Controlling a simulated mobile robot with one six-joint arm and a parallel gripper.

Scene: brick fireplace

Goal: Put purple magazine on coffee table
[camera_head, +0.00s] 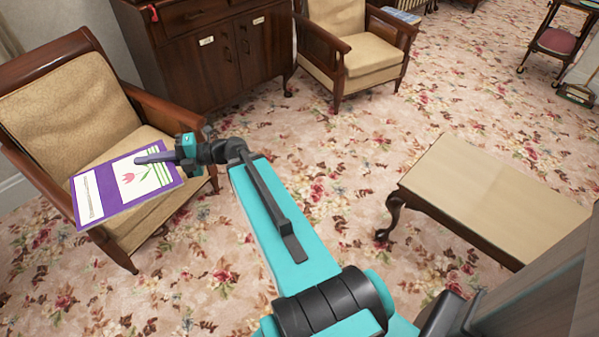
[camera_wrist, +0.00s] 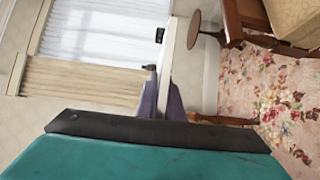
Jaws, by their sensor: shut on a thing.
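The purple magazine (camera_head: 93,200) has white panels, a pink tulip and green stripes on its cover. In the head view it is at the left, over the seat of the near armchair (camera_head: 67,108). I cannot tell whether it touches the seat or an armrest. My gripper (camera_head: 150,158) is shut on the magazine's right part. In the wrist view the gripper (camera_wrist: 163,95) shows only as narrow fingers, and the magazine is hard to make out there. The coffee table (camera_head: 487,190) has a bare beige top and dark carved legs, and stands at the right of the head view.
A dark wooden cabinet (camera_head: 211,50) stands behind the near armchair. A second beige armchair (camera_head: 361,48) is at the top middle. A small trolley (camera_head: 556,41) is at the far right. Open floral carpet (camera_head: 330,150) lies between the near armchair and the coffee table.

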